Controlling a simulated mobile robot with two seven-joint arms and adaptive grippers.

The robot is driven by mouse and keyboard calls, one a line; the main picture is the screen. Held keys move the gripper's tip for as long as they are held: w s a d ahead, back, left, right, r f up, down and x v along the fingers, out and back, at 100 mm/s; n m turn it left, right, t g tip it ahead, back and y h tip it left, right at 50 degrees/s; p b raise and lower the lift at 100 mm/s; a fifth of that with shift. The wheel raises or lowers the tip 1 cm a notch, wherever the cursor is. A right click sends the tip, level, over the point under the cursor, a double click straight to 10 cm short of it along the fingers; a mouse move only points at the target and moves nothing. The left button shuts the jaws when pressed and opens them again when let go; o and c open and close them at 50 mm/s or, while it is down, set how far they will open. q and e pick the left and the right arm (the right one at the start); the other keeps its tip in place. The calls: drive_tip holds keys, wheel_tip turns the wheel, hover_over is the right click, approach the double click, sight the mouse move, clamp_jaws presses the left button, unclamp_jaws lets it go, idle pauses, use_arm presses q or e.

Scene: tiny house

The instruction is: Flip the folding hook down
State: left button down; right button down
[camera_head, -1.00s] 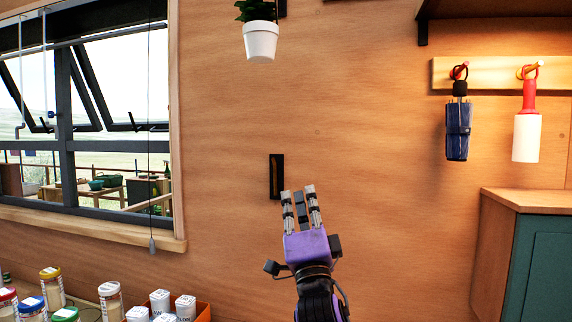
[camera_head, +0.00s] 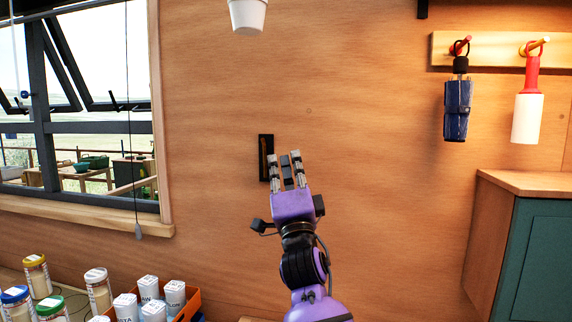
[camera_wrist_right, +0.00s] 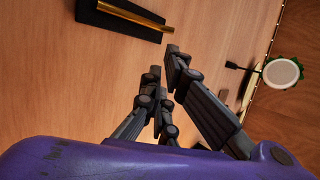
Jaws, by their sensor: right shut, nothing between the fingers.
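The folding hook (camera_head: 264,147) is a narrow black plate with a brass-coloured bar, mounted upright on the wooden wall. The bar appears to lie along the plate. My purple right gripper (camera_head: 285,157) is shut and empty. Its dark fingertips are just right of the hook's lower part in the head view and cover a little of it. In the right wrist view, the hook (camera_wrist_right: 125,14) is at the top left, and the fingertips (camera_wrist_right: 168,66) are apart from it. My left gripper is in neither current view.
A white plant pot (camera_head: 247,14) is above the hook. A window (camera_head: 85,120) is to the left. Several jars (camera_head: 98,290) and an orange box (camera_head: 192,300) stand at the lower left. A rack (camera_head: 500,50) and a cabinet (camera_head: 535,255) are right. The wall around the hook is clear.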

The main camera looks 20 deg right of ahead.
sight(280, 132)
drive_tip(key=x, duration=0.5)
drive_tip(key=shift+w+r+p, duration=0.25)
drive_tip(key=shift+r+p, duration=0.05)
drive_tip(key=shift+r, duration=0.05)
drive_tip(key=shift+w+d+r, duration=0.1)
drive_tip(key=shift+w+r, duration=0.05)
drive_tip(key=shift+w, duration=0.2)
use_arm(q)
drive_tip(key=shift+s+r, duration=0.25)
drive_tip(key=shift+s, duration=0.05)
drive_tip(key=shift+w+a, duration=0.1)
drive_tip(key=shift+w, duration=0.1)
use_arm(e)
drive_tip(key=shift+d, duration=0.1)
